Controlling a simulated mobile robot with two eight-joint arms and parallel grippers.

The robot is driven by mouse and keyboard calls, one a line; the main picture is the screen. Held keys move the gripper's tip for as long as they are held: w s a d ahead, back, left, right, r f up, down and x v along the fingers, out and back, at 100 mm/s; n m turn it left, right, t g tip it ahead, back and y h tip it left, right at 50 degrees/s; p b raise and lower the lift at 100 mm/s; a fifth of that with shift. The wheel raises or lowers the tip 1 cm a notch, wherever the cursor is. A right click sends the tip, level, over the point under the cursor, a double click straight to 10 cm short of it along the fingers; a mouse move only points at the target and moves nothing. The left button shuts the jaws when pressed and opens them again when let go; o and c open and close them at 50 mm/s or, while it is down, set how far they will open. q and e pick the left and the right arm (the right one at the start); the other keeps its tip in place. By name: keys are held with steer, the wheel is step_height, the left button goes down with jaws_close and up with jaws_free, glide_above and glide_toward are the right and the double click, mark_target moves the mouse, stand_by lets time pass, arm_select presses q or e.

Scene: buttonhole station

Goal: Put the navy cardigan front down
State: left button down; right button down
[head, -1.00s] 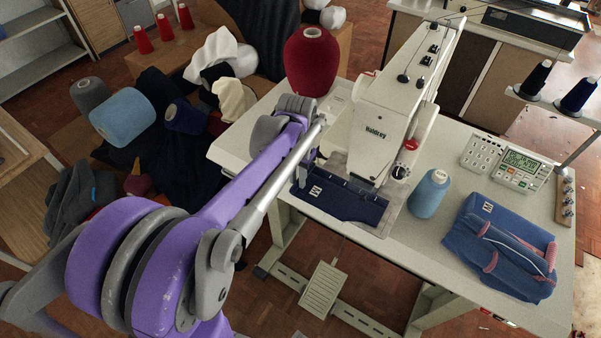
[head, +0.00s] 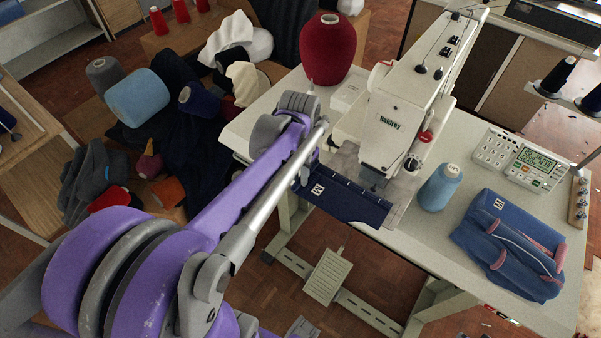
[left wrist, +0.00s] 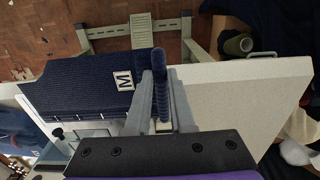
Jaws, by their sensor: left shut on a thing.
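The navy cardigan (head: 350,203) lies at the front edge of the sewing table, below the sewing machine (head: 402,115), with a white label at its left end. In the left wrist view the cardigan (left wrist: 85,85) shows ribbed navy knit and a label with an M. My left gripper (head: 308,172) is at the cardigan's left end. In the left wrist view the left gripper (left wrist: 163,95) is shut on a fold of navy knit, which stands up between its fingers. The cardigan's far side under the machine head is partly hidden. My right gripper does not show.
A folded blue garment with pink trim (head: 512,245) lies at the right, beside a light-blue thread cone (head: 440,188) and a control panel (head: 520,160). A red cone (head: 328,48) stands at the back left. A pedal (head: 328,276) is under the table.

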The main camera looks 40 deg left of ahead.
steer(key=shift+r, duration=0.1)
